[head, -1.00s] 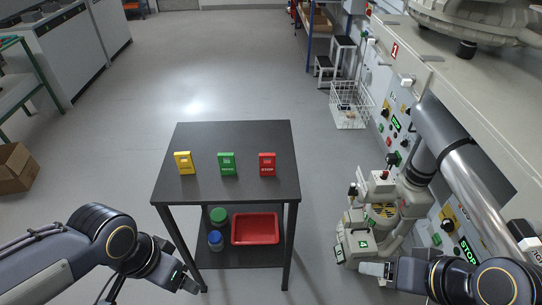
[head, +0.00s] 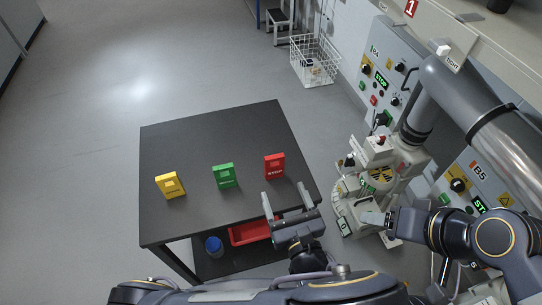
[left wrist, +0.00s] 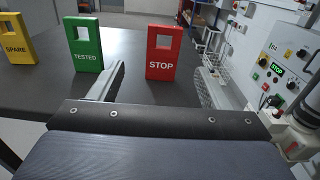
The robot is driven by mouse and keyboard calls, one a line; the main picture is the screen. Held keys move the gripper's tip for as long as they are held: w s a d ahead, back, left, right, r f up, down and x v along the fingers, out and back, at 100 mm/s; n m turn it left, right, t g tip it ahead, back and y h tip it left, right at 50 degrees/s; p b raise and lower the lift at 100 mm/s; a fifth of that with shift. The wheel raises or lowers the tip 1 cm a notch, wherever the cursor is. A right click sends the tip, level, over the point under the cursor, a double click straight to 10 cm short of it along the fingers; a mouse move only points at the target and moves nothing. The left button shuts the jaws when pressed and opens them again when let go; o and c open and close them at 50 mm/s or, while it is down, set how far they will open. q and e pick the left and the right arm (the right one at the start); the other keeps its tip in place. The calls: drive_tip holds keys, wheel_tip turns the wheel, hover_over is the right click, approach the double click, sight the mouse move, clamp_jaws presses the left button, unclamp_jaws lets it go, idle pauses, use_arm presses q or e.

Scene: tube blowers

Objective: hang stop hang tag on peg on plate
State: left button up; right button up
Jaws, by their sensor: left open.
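The red STOP tag (head: 274,166) stands upright near the right edge of the dark table (head: 215,128). In the left wrist view the STOP tag (left wrist: 161,54) has a square hole near its top and lies ahead, between the finger lines. My left gripper (head: 286,196) is open and empty at the table's near right side, its fingers pointing at the tag and short of it. Its fingers also show in the left wrist view (left wrist: 160,85). My right gripper (head: 376,218) is beside the pale machine; its jaw gap is unclear. I cannot make out the peg or its plate.
A green TESTED tag (head: 224,176) and a yellow SPARE tag (head: 170,186) stand left of the red one. A red tray (head: 248,232) and blue-lidded jar (head: 214,246) sit below. Control panels (head: 386,62), a thick pipe and a pale machine (head: 378,160) crowd the right.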

sight(275, 167)
use_arm(q)
drive_tip(key=shift+w+d+h, duration=0.1)
drive_tip(key=shift+w+h, duration=0.2)
drive_tip(key=p+x, duration=0.1)
drive_tip(key=x, duration=0.6)
drive_tip(key=shift+f, duration=0.1)
drive_tip(key=c, duration=1.1)
drive_tip(key=shift+o, duration=0.2)
